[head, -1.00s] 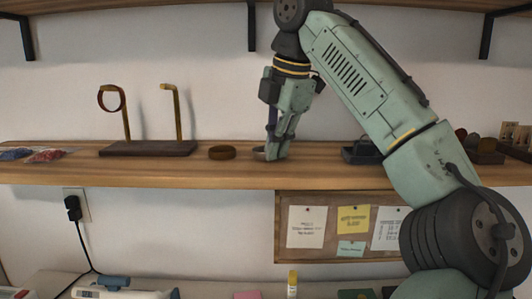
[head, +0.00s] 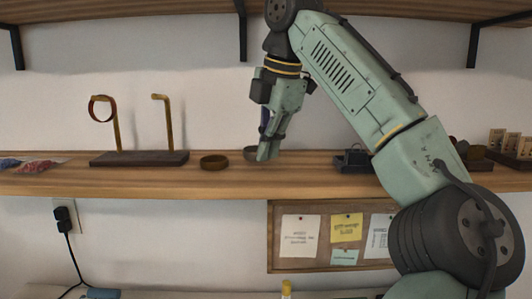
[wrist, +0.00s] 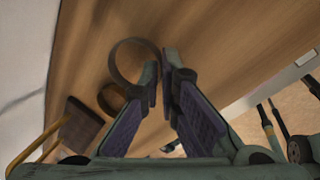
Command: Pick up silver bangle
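The silver bangle (wrist: 113,63) looks greyish in the wrist view, and its near wall runs between my two fingertips. In the head view the bangle (head: 249,154) shows as a small ring at the left of the fingertips, partly hidden by them. My gripper (head: 264,155) points down over the shelf. In the wrist view my gripper (wrist: 162,75) is closed on the bangle's wall, with one finger inside the ring and one outside. The bangle appears held slightly above the shelf.
A brass bangle (head: 214,162) lies on the wooden shelf (head: 230,184) to the left. A stand (head: 139,158) with two brass hooks is farther left, a reddish ring (head: 92,108) on its left hook. A dark tray (head: 353,160) sits to the right.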

